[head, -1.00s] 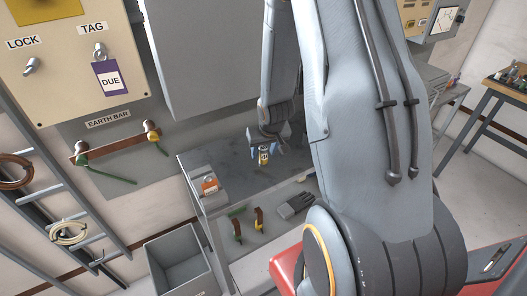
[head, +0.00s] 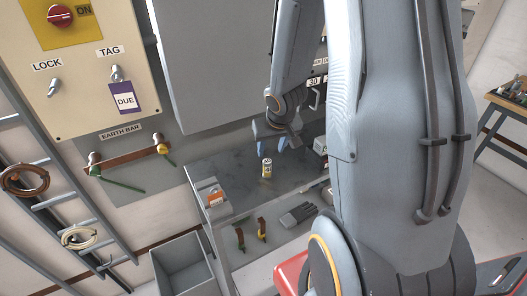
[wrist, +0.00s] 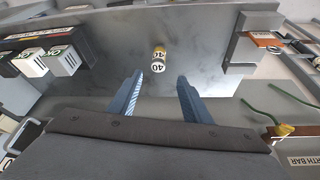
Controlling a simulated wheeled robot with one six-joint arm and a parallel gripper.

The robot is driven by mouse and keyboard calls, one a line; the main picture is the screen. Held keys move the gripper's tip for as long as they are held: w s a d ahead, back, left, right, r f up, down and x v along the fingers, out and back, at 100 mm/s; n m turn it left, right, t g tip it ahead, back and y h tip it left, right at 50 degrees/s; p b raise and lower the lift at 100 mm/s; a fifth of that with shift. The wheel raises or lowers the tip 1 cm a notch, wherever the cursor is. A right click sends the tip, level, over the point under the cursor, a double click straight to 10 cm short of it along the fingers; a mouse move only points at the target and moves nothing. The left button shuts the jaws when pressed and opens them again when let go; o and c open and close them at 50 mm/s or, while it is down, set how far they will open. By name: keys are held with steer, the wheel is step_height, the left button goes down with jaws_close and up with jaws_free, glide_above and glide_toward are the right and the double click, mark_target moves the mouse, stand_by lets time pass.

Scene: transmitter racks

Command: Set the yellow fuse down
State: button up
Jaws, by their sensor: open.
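The yellow fuse (head: 266,168) stands upright on the grey bench top (head: 235,160) in the head view. In the wrist view the fuse (wrist: 159,58) shows a white end marked 40 and a yellow band, beyond the fingertips and between their lines. My gripper (head: 270,145) is open and empty, above and behind the fuse, with its two blue fingers apart. In the wrist view my gripper (wrist: 157,82) has clear space between its fingers and the fuse.
An orange-labelled padlock (head: 215,196) sits at the bench's left edge. A glove (head: 298,214) and earth clamps (head: 262,229) lie on the lower shelf. A grey bin (head: 183,262) stands on the floor. In the wrist view, several white-capped blocks (wrist: 62,60) stand at left.

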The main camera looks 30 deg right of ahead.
steer(key=s+a+r+n+g+y, duration=0.1)
steer(key=s+a+r+n+g, duration=0.1)
steer(key=s+a+r, duration=0.7)
steer(key=s+a, duration=0.1)
steer(key=a, duration=0.3)
steer(key=shift+s+r, duration=0.15)
steer(key=shift+r, duration=0.1)
steer(key=shift+a, duration=0.1)
step_height(320, 180, down, 9)
steer(key=g+b, duration=0.1)
steer(key=b, duration=0.7)
steer(key=shift+f, duration=0.1)
